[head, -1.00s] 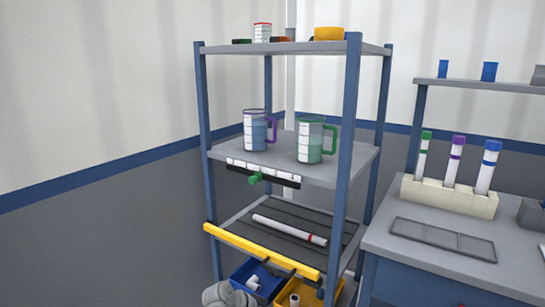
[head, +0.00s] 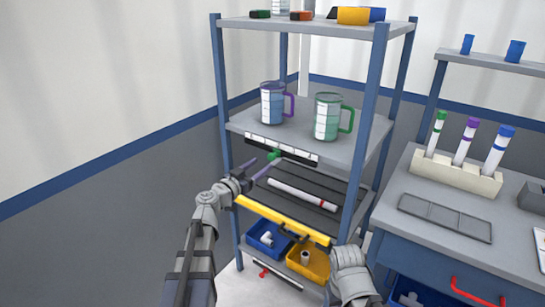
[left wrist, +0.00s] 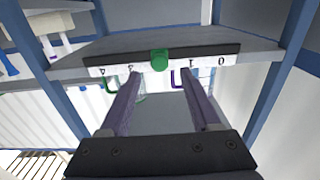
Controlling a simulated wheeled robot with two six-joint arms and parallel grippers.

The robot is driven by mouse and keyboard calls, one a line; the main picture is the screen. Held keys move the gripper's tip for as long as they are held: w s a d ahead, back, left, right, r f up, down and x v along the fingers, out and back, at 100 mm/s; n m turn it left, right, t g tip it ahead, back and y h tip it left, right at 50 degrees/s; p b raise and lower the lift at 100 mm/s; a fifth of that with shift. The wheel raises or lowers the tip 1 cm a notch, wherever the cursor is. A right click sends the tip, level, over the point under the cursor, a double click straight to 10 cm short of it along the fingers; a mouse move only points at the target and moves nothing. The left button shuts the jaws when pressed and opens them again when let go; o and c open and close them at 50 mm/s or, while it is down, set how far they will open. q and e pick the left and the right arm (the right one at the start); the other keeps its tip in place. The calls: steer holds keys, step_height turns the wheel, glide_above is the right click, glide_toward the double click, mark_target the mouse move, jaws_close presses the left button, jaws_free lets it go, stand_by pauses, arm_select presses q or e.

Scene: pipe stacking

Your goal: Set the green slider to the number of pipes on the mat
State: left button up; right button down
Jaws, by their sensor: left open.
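The green slider (head: 274,155) sits on a white, numbered scale bar (head: 283,150) along the front edge of the middle shelf. In the left wrist view the slider (left wrist: 159,60) is near the middle of the bar, between the visible 3 and 1, covering the mark there. My left gripper (head: 262,165) is open and empty just in front of it. Its fingers (left wrist: 160,74) lie on either side of the slider with gaps. One white pipe (head: 290,190) with a red band lies on the dark ridged mat (head: 322,186) on the shelf below. My right gripper is not visible.
Purple-handled (head: 272,103) and green-handled (head: 328,117) measuring jugs stand above the scale. A yellow bar (head: 280,219) crosses the lower shelf front. Blue (head: 254,246) and yellow (head: 318,277) bins sit below. Blue posts (head: 364,130) flank the shelves. A tube-rack bench is right.

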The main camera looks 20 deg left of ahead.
mark_target(270, 158)
arm_select(q)
steer(key=x, duration=0.7)
jaws_close()
stand_by(0.4)
stand_by(0.9)
